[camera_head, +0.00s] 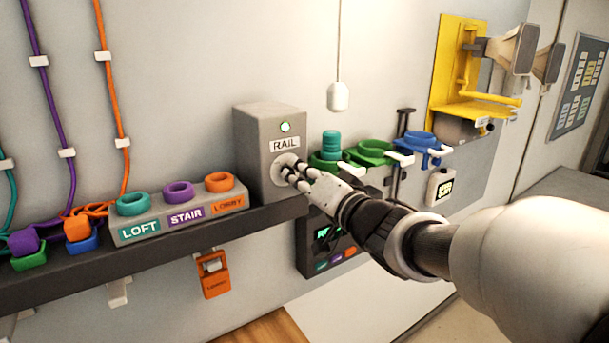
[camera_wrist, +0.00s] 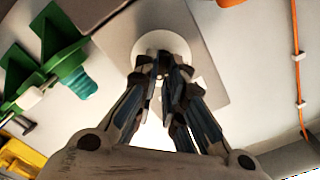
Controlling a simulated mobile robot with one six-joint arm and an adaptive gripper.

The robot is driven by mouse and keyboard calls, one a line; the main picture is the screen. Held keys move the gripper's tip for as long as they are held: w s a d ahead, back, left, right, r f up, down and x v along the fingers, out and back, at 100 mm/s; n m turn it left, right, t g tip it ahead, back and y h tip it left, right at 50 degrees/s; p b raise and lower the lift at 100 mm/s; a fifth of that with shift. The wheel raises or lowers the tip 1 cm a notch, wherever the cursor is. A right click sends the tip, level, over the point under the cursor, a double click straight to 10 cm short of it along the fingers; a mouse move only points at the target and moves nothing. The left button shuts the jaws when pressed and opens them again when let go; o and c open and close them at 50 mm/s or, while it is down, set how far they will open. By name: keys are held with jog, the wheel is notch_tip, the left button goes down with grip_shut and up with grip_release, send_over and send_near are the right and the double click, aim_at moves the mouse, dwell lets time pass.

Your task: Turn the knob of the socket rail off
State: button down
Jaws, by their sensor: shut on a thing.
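The socket rail's switch box (camera_head: 268,133) is a grey box labelled RAIL, with a lit green lamp (camera_head: 285,127) above the label. Its knob sits on a pale round plate (camera_head: 286,168) on the front face. My gripper (camera_head: 295,174) is at that plate, its fingers closed on the knob. In the wrist view the fingertips of my gripper (camera_wrist: 163,65) meet in front of the round plate (camera_wrist: 165,42). The knob itself is mostly hidden by the fingers, so its angle cannot be told.
A block with LOFT, STAIR and LOBBY sockets (camera_head: 176,216) stands left of the box on a dark shelf (camera_head: 150,258). Green and blue holders (camera_head: 375,152) are close to the right. A dark display unit (camera_head: 318,245) hangs below. A yellow bracket (camera_head: 455,75) with horns is farther right.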

jog(key=shift+n, duration=0.3)
jog(key=n+b, duration=0.1)
jog(key=n, duration=0.2)
jog(key=shift+b, duration=0.3)
jog(key=shift+s+a+n+b, duration=0.2)
jog(key=shift+n+b, duration=1.45)
jog(key=shift+n, duration=1.9)
jog(key=shift+s+a+n+b, duration=0.15)
jog(key=shift+n+b, duration=1.5)
jog(key=shift+n, duration=1.9)
jog(key=shift+w, duration=0.1)
jog(key=c, duration=1.7)
grip_release()
jog(key=shift+d, duration=0.1)
